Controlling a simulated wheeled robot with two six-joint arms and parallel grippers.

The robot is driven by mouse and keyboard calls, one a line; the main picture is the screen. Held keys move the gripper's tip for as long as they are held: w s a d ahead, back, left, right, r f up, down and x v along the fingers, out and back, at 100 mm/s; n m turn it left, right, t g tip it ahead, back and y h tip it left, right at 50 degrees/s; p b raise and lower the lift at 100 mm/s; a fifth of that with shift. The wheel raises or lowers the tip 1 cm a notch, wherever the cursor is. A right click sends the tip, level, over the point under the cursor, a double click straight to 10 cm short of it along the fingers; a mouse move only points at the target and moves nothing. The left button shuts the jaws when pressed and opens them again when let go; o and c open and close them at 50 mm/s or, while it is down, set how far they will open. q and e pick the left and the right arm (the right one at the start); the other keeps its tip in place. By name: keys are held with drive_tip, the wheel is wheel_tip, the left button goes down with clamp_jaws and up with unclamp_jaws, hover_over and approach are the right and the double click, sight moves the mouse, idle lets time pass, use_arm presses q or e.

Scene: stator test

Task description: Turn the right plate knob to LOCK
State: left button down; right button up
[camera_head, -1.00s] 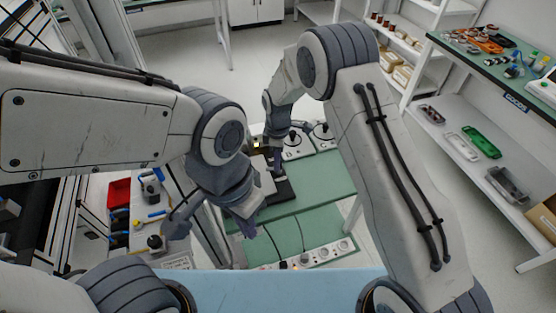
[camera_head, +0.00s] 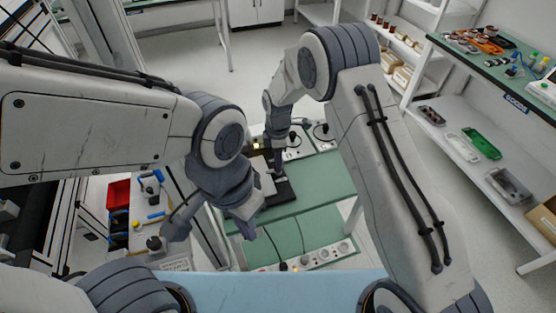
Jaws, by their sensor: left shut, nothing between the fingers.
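Two white plates stand side by side at the far end of the green bench (camera_head: 330,177), each with a dark knob. The right plate (camera_head: 327,144) carries its knob (camera_head: 325,129) upright on a dark round base. The left plate (camera_head: 302,155) has its knob (camera_head: 292,136) close to my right arm. The labels and knob settings are too small to read. My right gripper (camera_head: 278,170) points down over a black device (camera_head: 284,190), left of both plates; its jaw opening is unclear. My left gripper (camera_head: 249,231) is shut and empty over the bench's near left part, apart from the knobs.
A red bin (camera_head: 119,194) and tools are at left. A shelf unit with a green tray (camera_head: 481,143) stands at right. My arms hide part of the bench.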

drive_tip(key=o, duration=0.3)
drive_tip(key=shift+o, duration=0.2)
drive_tip(key=shift+r, duration=0.1)
wheel_tip(320, 180, up, 10)
drive_tip(key=b, duration=0.1)
drive_tip(key=shift+r+b, duration=0.2)
drive_tip(key=shift+b, duration=0.2)
